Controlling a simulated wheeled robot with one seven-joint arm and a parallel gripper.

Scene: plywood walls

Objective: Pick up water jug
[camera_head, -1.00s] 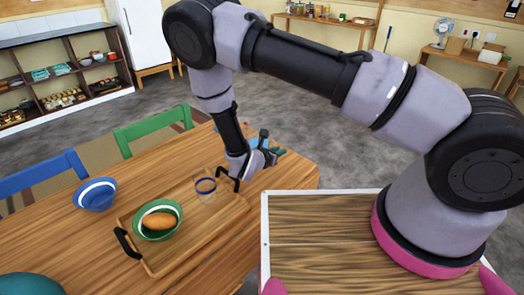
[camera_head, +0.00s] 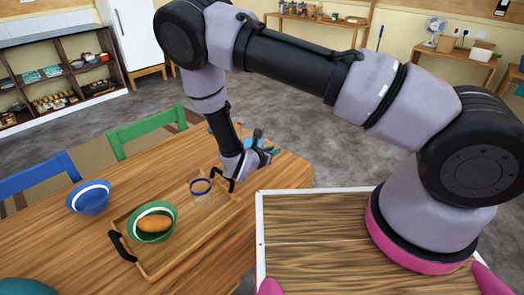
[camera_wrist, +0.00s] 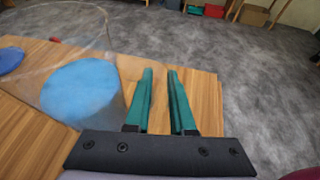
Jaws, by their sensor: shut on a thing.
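The water jug (camera_wrist: 82,88) is clear with blue in it and stands out large at the left of the wrist view, right beside my fingers. In the head view only a bit of blue shows by my gripper (camera_head: 264,150), at the table's far right part; the rest is hidden or too clear to make out. My gripper's teal fingers (camera_wrist: 160,75) are close together with a narrow gap. They are shut on the jug, though the gripped part, likely its clear handle, is hard to see.
A wooden tray (camera_head: 150,268) with black handles lies on the table (camera_head: 50,245). A blue bowl (camera_head: 90,203) stands left. Chairs (camera_head: 148,130) line the far side.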

